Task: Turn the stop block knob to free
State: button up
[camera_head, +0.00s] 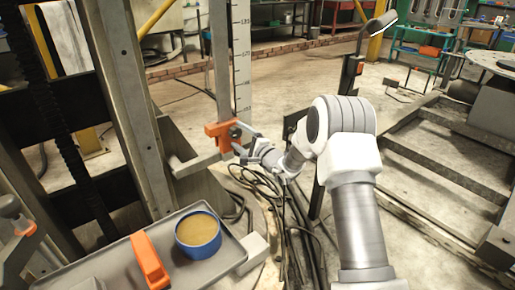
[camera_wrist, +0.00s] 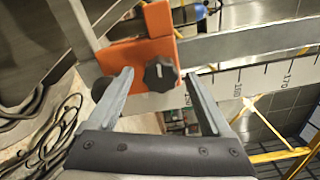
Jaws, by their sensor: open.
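The orange stop block (camera_head: 219,137) sits on the upright grey bar beside a white scale. In the wrist view the block (camera_wrist: 120,56) fills the upper middle, with a black lobed knob (camera_wrist: 160,74) on its face. The knob carries a short white mark. In the head view the dark knob (camera_head: 235,132) shows on the block's right side. My gripper (camera_head: 242,144) is right beside the block and knob. In the wrist view my gripper (camera_wrist: 158,72) is open, with one finger on each side of the knob and apart from it. No lettering for free is readable.
A grey tray (camera_head: 118,266) at the lower left holds a blue tin (camera_head: 198,233) and an orange item (camera_head: 150,260). Black cables (camera_head: 268,185) lie below my gripper. The scale (camera_head: 242,55) runs beside the bar. A dark post with a lamp (camera_head: 378,24) stands to the right.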

jog(key=p+v, duration=0.3)
jog(key=v, duration=1.3)
jog(key=shift+s+d, duration=0.1)
jog(key=s+a+r+n+g+y, duration=0.4)
jog(key=s+a+r+n+g, duration=0.6)
jog(key=s+r, duration=0.4)
jog(key=s+d+n+g+h, duration=0.35)
jog(key=s+h, duration=0.45)
jog(key=s, duration=0.8)
jog(key=s+d+r+n+t+h, duration=0.1)
jog(key=s+d+r+t+h, duration=0.15)
jog(key=d, duration=0.35)
jog(key=s+d+r+t+h, duration=0.1)
jog(key=s+d+t+h, duration=0.1)
jog(key=d+h, duration=0.3)
notch_tip(320, 180, up, 24)
jog(key=y+p, duration=0.1)
jog(key=p, duration=2.4)
jog(key=shift+d, duration=0.3)
